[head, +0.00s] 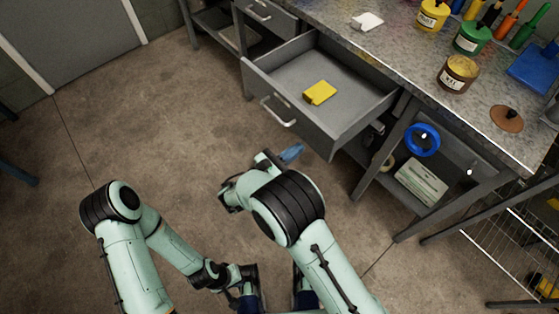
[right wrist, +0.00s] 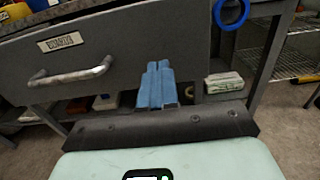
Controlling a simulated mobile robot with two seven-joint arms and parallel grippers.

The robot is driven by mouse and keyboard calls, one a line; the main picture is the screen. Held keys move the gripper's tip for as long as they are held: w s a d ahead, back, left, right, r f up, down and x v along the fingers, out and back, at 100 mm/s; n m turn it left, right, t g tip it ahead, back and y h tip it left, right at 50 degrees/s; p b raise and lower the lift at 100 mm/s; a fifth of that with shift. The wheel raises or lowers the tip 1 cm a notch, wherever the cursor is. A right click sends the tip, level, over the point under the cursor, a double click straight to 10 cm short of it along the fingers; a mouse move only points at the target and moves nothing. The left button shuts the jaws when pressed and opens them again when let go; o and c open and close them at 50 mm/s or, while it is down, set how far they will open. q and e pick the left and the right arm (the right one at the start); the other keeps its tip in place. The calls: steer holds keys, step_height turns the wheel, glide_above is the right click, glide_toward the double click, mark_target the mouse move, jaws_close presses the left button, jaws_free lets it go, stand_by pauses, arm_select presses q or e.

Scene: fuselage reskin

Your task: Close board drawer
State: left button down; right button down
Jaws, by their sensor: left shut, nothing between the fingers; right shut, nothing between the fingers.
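The board drawer (head: 276,112) is a grey metal drawer pulled well out from under the workbench, with a yellow block-like item (head: 320,92) inside. Its front also shows in the right wrist view (right wrist: 120,50), with a label reading "BOARDS" and a silver bar handle (right wrist: 70,76). My right gripper (head: 291,153) is shut and empty, in front of the drawer front near its right end. In the right wrist view its blue fingers (right wrist: 156,85) point at the front, right of the handle; I cannot tell whether they touch. My left gripper (head: 249,297) is shut, low in the head view, away from the drawer.
The workbench top (head: 400,50) carries paint pots, including a yellow one (head: 432,15) and a green one (head: 472,38). A blue ring (head: 422,140) sits under the bench beside the drawer. Bench legs and a wire rack stand at right. The floor at left is clear.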

mark_target(313, 138)
steer(key=shift+x, duration=1.95)
steer(key=x, duration=2.6)
steer(key=shift+w+d+f, duration=0.1)
steer(key=shift+w+d, duration=0.1)
steer(key=shift+d, duration=0.1)
steer(key=shift+w+d, duration=0.35)
steer(key=shift+d, duration=0.25)
steer(key=shift+d+r, duration=0.1)
steer(key=shift+r, duration=0.3)
steer(key=shift+s+a+f, duration=0.1)
steer(key=shift+a+f, duration=0.05)
steer(key=shift+a, duration=0.3)
steer(key=v, duration=1.3)
steer(key=shift+s+a+f+p, duration=0.2)
steer(key=shift+s+a+p, duration=0.1)
steer(key=shift+p, duration=0.1)
